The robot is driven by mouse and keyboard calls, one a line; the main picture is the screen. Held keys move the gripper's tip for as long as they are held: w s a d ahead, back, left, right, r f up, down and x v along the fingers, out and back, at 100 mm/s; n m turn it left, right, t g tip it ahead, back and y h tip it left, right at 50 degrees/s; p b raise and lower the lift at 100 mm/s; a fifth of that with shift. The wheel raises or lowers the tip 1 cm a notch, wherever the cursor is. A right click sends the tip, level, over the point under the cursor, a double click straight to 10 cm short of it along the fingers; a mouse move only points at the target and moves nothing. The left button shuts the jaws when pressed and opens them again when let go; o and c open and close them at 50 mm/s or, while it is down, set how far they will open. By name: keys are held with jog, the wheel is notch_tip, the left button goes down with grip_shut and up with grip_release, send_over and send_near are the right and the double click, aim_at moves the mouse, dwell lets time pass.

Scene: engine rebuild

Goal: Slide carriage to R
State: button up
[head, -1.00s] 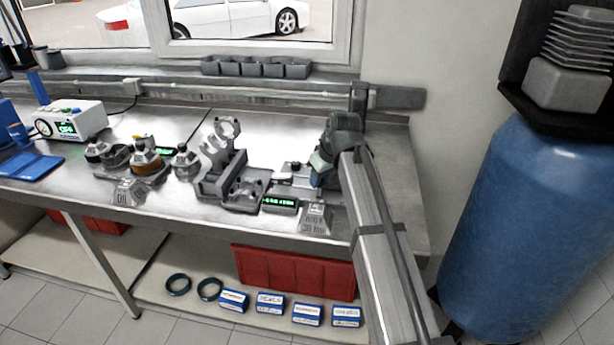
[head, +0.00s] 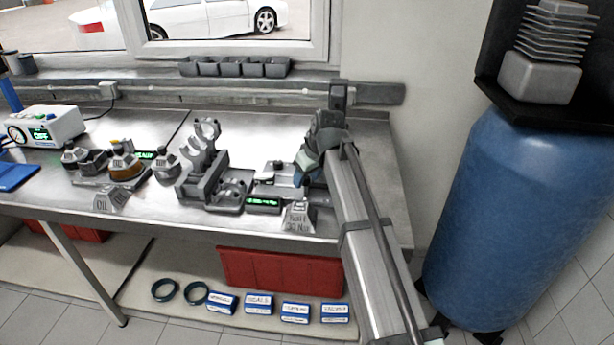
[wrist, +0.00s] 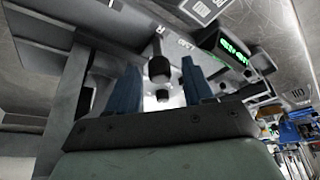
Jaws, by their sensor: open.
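A low metal slide fixture (head: 277,173) with a pale block, which looks like the carriage, stands right of centre on the bench. My gripper (head: 301,173) is at its right end, with its blue fingers pointing down. In the wrist view my gripper (wrist: 160,85) is open, one blue finger on each side of a dark round knob (wrist: 159,68). A gap shows between the knob and each finger. A small green display (head: 263,201) sits in front of the fixture and also shows in the wrist view (wrist: 232,48).
A grey cradle (head: 202,180) holding a metal part stands left of the fixture. A grey weight-shaped block (head: 299,219) stands at the bench's front edge, near my arm. Several round-topped parts stand further left. Bare bench (head: 375,165) lies to the right.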

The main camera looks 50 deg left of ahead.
jog(key=v, duration=1.4)
jog(key=shift+f, duration=0.15)
